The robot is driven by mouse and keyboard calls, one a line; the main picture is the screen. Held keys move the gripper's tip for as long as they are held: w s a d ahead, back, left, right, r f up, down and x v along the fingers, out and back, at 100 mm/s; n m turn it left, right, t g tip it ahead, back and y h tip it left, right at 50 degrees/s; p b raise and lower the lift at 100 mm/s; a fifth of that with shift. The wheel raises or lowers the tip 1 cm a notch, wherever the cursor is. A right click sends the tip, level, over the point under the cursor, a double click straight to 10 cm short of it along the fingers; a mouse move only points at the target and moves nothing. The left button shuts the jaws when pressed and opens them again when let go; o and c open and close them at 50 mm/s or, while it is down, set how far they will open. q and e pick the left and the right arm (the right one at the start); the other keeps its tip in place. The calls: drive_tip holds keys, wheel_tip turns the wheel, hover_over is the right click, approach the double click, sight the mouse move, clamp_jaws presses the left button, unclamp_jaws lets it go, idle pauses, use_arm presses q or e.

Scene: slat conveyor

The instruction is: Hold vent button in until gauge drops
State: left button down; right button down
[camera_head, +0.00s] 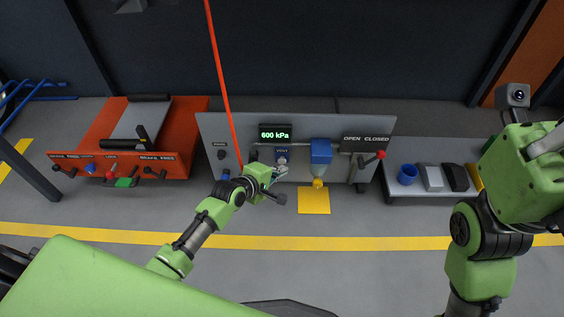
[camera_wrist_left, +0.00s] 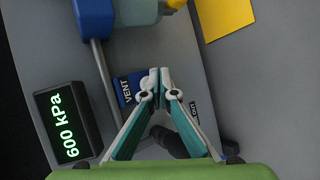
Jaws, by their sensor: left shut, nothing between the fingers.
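The gauge (camera_head: 275,133) is a black box on the grey panel with green digits reading 600 kPa. It also shows in the left wrist view (camera_wrist_left: 67,125), with the same reading. Below it in the head view is the blue VENT label (camera_head: 281,149), which also shows in the wrist view (camera_wrist_left: 126,91). My left gripper (camera_head: 279,171) is shut and empty, with its fingertips (camera_wrist_left: 160,72) in front of the panel beside the label. The vent button is mostly hidden by the fingers; I cannot tell whether they touch it. My right gripper is out of view.
A blue box unit (camera_head: 320,152) with a yellow lower end sits right of the label. Further right is a red-knobbed lever (camera_head: 381,155) under OPEN CLOSED. An orange bench (camera_head: 190,140) stands left. A table with a blue cup (camera_head: 407,174) stands right. A red cable (camera_head: 217,60) hangs down behind my left arm.

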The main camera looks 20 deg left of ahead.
use_arm(q)
drive_tip(key=shift+w, duration=0.15)
drive_tip(key=shift+w+a, duration=0.1)
drive_tip(key=shift+w, duration=0.15)
drive_tip(key=shift+w+a, duration=0.2)
drive_tip(key=shift+w, duration=0.3)
idle(1.0)
idle(0.8)
idle(0.8)
idle(0.8)
